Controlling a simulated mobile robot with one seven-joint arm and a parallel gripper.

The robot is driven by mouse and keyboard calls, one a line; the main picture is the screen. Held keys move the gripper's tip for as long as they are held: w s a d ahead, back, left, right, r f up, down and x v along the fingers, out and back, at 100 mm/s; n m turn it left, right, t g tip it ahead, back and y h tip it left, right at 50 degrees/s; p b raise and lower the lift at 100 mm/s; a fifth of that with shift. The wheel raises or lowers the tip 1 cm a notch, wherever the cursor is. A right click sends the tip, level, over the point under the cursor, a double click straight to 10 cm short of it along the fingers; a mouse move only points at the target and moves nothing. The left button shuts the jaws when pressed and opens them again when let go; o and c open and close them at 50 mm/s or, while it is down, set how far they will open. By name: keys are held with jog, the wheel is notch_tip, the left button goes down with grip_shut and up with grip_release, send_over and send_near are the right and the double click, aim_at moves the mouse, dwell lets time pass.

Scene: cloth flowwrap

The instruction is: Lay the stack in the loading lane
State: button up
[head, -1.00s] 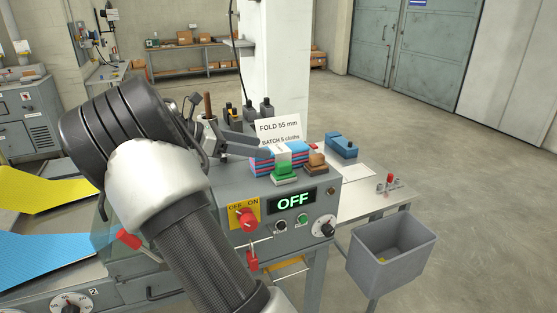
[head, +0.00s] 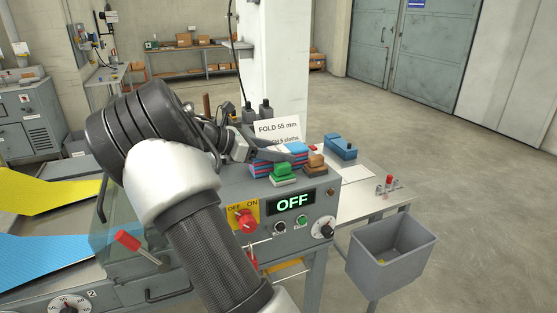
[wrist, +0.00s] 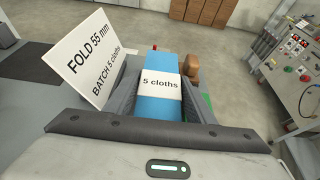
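The stack of folded cloths (head: 265,167), striped blue and red at its side, lies on top of the grey machine behind the green and brown blocks. In the wrist view it (wrist: 156,110) shows blue with a white band reading "5 cloths". My gripper (head: 287,154) is at the stack, and its dark fingers lie along both sides of it in the wrist view (wrist: 160,88). The fingers are wide apart with the stack between them. I cannot tell whether they press on it. I cannot make out for certain which surface is the loading lane.
A sign reading "FOLD 55 mm" (head: 278,130) stands close behind the stack. A green block (head: 285,170) and a brown block (head: 315,165) sit in front. A blue block (head: 341,147) and grey bin (head: 390,248) are to the right.

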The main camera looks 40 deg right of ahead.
jog(key=c, duration=0.7)
jog(key=shift+r, duration=0.1)
notch_tip(320, 180, up, 10)
jog(key=p, duration=0.1)
